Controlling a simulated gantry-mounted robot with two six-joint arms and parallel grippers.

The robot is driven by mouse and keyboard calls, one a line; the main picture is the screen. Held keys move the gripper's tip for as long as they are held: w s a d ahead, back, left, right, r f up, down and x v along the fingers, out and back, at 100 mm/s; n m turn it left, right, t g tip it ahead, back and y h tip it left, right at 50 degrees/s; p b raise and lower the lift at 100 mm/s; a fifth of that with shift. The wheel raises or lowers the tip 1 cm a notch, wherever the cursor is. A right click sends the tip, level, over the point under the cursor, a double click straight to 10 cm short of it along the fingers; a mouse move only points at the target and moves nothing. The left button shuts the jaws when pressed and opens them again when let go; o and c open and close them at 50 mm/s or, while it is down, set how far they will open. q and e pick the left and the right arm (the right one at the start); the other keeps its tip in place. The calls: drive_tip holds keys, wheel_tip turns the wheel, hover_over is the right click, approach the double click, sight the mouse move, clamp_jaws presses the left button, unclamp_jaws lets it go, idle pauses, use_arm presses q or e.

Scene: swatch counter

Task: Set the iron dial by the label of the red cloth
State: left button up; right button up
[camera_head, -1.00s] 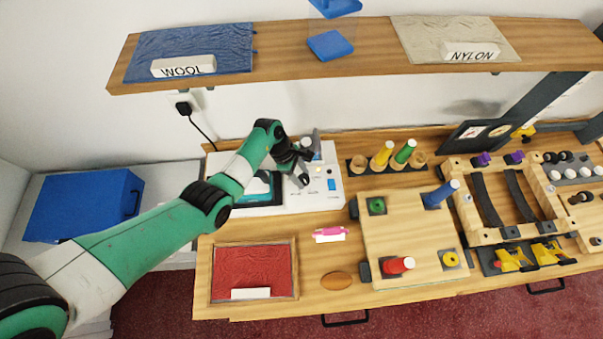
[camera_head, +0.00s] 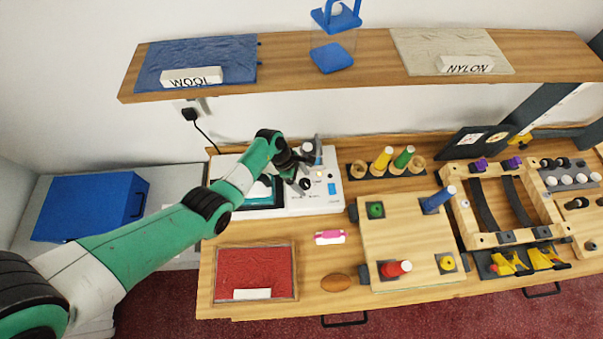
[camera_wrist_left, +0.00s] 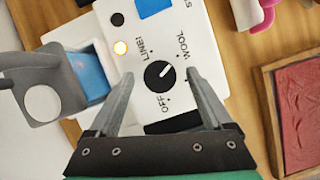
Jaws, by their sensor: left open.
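The iron dial, a round black knob (camera_wrist_left: 159,76) with a white pointer line, sits on a white panel in the left wrist view. Its pointer slants up and right, roughly toward the WOOL side; the printed words OFF, LINEN and WOOL surround it. My left gripper (camera_wrist_left: 159,74) is open, with one finger on either side of the dial; I cannot tell whether they touch it. In the head view this gripper (camera_head: 305,173) is over the white console (camera_head: 317,198). The red cloth (camera_head: 253,268) lies in a frame at front left, its white label (camera_head: 252,294) unreadable. My right gripper is out of view.
The shelf holds blue cloth (camera_head: 215,58) labelled WOOL and pale cloth (camera_head: 440,45) labelled NYLON. A pink item (camera_head: 329,238), brown oval (camera_head: 335,283) and wooden peg board (camera_head: 408,240) lie right of the red cloth.

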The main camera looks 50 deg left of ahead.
use_arm(q)
drive_tip(key=p+v, duration=0.4)
drive_tip(key=v, duration=0.7)
drive_tip(key=shift+r, duration=0.3)
drive_tip(key=shift+s, duration=0.1)
